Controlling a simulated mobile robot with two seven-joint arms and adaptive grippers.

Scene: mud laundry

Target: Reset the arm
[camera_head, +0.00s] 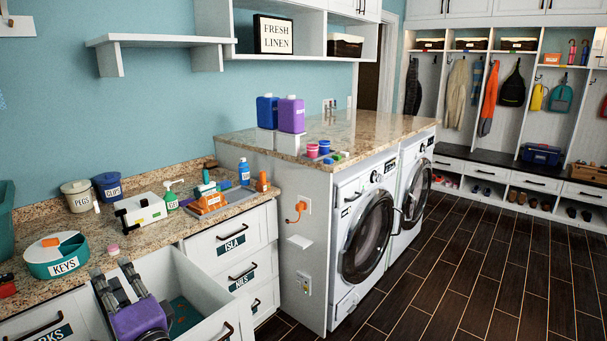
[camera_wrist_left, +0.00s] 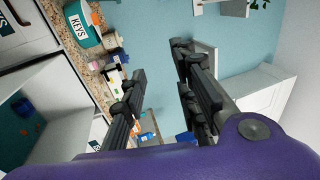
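My left gripper (camera_head: 114,270) has a purple body and dark fingers. In the head view it is over the left part of an open white drawer (camera_head: 221,297), its fingers pointing toward the counter (camera_head: 152,236). In the left wrist view the fingers of this gripper (camera_wrist_left: 159,62) are spread apart with nothing between them. My left gripper hides part of the drawer. The drawer's interior also shows in the left wrist view (camera_wrist_left: 62,112), with a blue item inside. My right gripper is in neither view.
A teal KEYS container (camera_head: 57,262), PEGS jar (camera_head: 78,196), CLIPS jar (camera_head: 107,187), white box (camera_head: 139,211) and green-topped bottle (camera_head: 171,197) crowd the counter. Closed drawers (camera_head: 235,240) and a washing machine (camera_head: 366,235) stand to the right. The dark floor (camera_head: 480,265) is clear.

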